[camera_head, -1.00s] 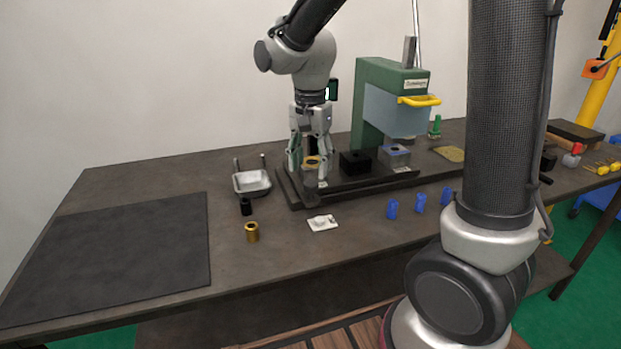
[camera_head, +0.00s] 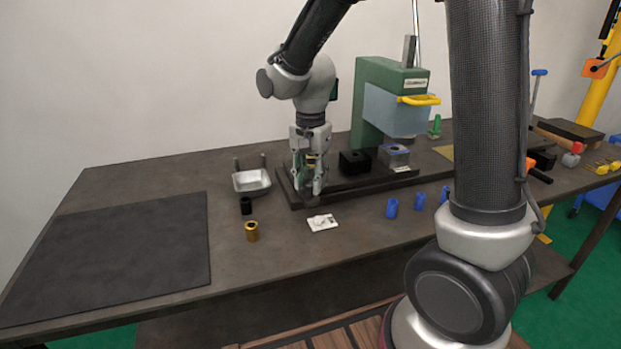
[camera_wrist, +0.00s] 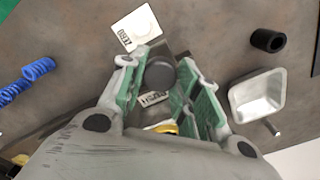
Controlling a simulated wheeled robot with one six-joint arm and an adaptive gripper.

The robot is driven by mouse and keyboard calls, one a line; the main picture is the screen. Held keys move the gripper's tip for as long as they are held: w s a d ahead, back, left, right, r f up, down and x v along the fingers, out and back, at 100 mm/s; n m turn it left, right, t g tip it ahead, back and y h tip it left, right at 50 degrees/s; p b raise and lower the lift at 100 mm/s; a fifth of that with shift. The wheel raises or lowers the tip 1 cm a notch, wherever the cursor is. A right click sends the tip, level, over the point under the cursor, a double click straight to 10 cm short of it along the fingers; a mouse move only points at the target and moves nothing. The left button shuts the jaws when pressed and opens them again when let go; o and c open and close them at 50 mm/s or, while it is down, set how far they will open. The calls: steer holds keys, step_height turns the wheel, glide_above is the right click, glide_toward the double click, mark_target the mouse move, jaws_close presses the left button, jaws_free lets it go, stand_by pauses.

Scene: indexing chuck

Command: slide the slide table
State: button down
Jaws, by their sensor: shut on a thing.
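The slide table's long dark base (camera_head: 350,188) lies on the workbench in front of the green press, with a black block (camera_head: 354,162) and a grey block with a blue top (camera_head: 395,156) on it. My gripper (camera_head: 311,192) is low over the left end of the base, pointing down. In the wrist view my gripper (camera_wrist: 168,88) has its green-padded fingers on either side of a dark round knob (camera_wrist: 160,74), shut on it. A gold ring piece (camera_wrist: 164,127) shows just behind the knob, partly hidden by the fingers.
The green press (camera_head: 375,100) with its yellow handle stands behind. A metal tray (camera_head: 251,181), a black bush (camera_head: 246,206), a brass bush (camera_head: 252,231), a white ZERO plate (camera_head: 322,222) and blue pieces (camera_head: 392,208) lie nearby. A dark mat (camera_head: 120,255) covers the left.

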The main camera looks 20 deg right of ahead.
steer(key=d, duration=1.7)
steer(key=shift+d, duration=0.35)
steer(key=c, duration=1)
jaws_free()
step_height(320, 180, up, 12)
